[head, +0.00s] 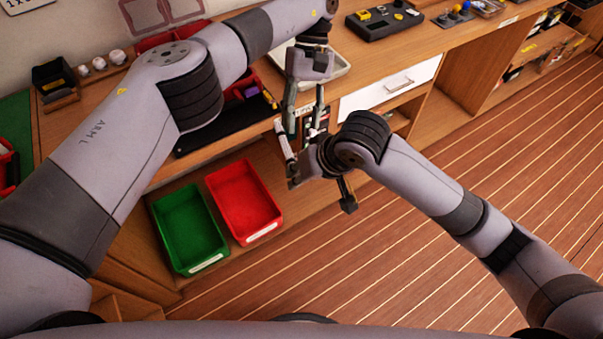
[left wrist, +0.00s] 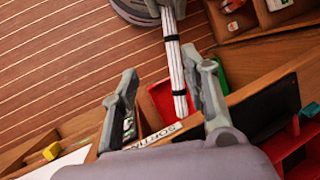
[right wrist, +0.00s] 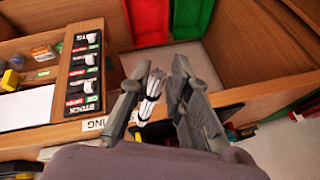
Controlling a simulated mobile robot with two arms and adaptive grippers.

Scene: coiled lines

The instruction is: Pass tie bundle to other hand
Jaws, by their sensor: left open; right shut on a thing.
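The tie bundle (head: 284,141) is a thin white bunch with black bands. My right gripper (head: 313,172) is shut on it, and its free end sticks up toward my left gripper (head: 304,122). In the left wrist view the bundle (left wrist: 175,65) runs from my right gripper at the top edge down between the open left fingers (left wrist: 168,85). Whether the left fingers touch it I cannot tell. In the right wrist view the bundle (right wrist: 152,90) shows between the right fingers (right wrist: 157,82). The held part is partly hidden in the head view.
A green bin (head: 190,228) and a red bin (head: 244,202) sit low in front of the workbench. A white drawer front (head: 390,88) and labelled switches (right wrist: 84,70) are close by. A black tray (head: 225,127) lies on the bench edge. The striped floor at right is clear.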

